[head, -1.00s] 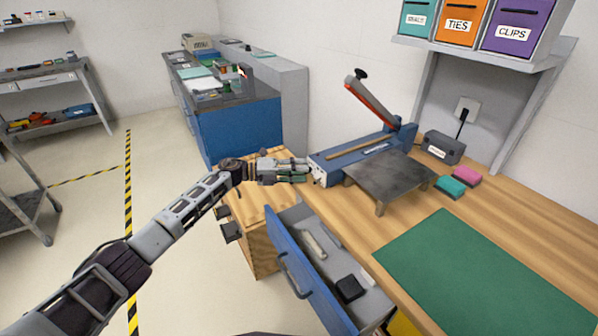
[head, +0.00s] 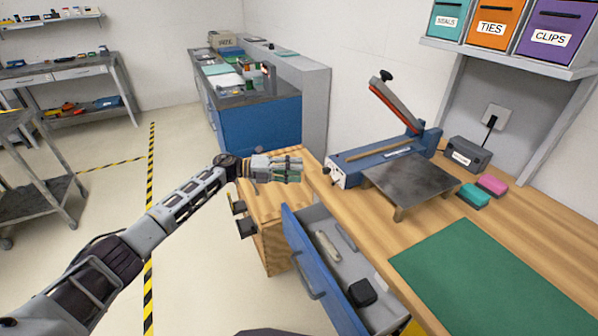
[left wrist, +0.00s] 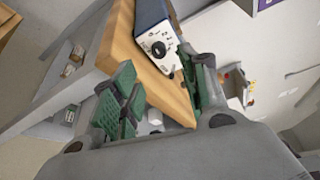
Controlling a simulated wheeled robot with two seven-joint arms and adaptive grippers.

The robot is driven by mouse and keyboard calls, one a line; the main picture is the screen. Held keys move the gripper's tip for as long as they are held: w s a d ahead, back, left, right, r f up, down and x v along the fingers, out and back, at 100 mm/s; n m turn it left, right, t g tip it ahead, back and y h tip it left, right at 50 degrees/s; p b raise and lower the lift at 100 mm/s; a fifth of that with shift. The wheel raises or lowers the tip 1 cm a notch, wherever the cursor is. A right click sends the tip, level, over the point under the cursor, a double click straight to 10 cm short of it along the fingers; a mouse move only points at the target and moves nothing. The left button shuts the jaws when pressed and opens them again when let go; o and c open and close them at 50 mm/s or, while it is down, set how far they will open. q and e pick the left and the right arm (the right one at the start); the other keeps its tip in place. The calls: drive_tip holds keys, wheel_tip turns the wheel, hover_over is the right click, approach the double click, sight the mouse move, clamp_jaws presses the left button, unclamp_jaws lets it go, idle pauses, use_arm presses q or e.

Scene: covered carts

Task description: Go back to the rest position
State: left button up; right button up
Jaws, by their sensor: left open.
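My left gripper (head: 292,168) is open and empty. In the head view it reaches in from the left and hangs over the left end of the wooden workbench, to the left of the blue heat sealer (head: 385,155). In the left wrist view its two green-padded fingers (left wrist: 160,98) stand apart, with the bench edge and the sealer's dial panel (left wrist: 158,45) beyond them. My right gripper is not in view.
An open blue drawer (head: 311,262) juts out below the bench, holding a black block (head: 362,292) and a pale bar. A green mat (head: 490,275) and a grey plate stand (head: 412,182) are on the bench.

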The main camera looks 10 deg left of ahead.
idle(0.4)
